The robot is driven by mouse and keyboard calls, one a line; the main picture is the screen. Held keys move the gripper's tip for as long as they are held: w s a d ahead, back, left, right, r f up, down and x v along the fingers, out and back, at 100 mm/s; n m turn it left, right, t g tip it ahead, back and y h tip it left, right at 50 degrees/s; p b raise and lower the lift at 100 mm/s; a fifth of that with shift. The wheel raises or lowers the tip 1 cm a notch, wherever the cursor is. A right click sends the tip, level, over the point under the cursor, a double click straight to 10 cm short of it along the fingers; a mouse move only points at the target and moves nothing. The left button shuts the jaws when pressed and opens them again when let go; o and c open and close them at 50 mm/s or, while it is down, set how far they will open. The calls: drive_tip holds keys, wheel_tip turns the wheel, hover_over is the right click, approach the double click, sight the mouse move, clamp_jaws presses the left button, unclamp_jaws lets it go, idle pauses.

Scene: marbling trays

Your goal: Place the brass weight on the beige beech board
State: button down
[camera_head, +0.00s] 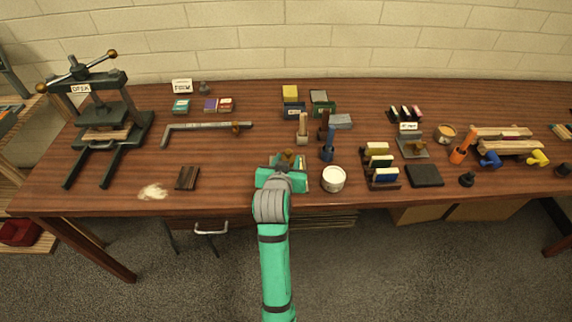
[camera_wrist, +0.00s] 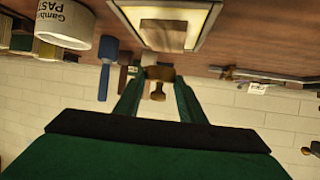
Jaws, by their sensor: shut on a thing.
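My gripper (camera_head: 287,160) is over the front middle of the table, shut on the brass weight (camera_head: 288,155). In the wrist view, which is upside down, the brass weight (camera_wrist: 157,74) sits between the fingertips with its knob pointing away from the table. A flat rectangular piece with a cream border and darker centre (camera_wrist: 204,18) lies close by on the table; in the head view my gripper largely hides it. I cannot tell whether it is the beige beech board. Pale wooden boards (camera_head: 503,133) lie at the far right with small items on them.
A white paste tub (camera_head: 333,180) stands just right of my gripper, and a blue-handled tool (camera_head: 327,150) is behind it. A dark striped block (camera_head: 187,178) lies to the left. A black slab (camera_head: 425,176) lies to the right. A press (camera_head: 105,110) stands at the left end.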

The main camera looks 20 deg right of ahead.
drive_tip(key=f, duration=0.3)
drive_tip(key=shift+w+d+f, duration=0.1)
drive_tip(key=shift+w, duration=0.3)
drive_tip(key=shift+f, duration=0.2)
drive_tip(key=shift+s+d+f, duration=0.1)
drive_tip(key=shift+f, duration=0.1)
drive_tip(key=c, duration=1.2)
unclamp_jaws()
drive_tip(key=shift+o, duration=0.2)
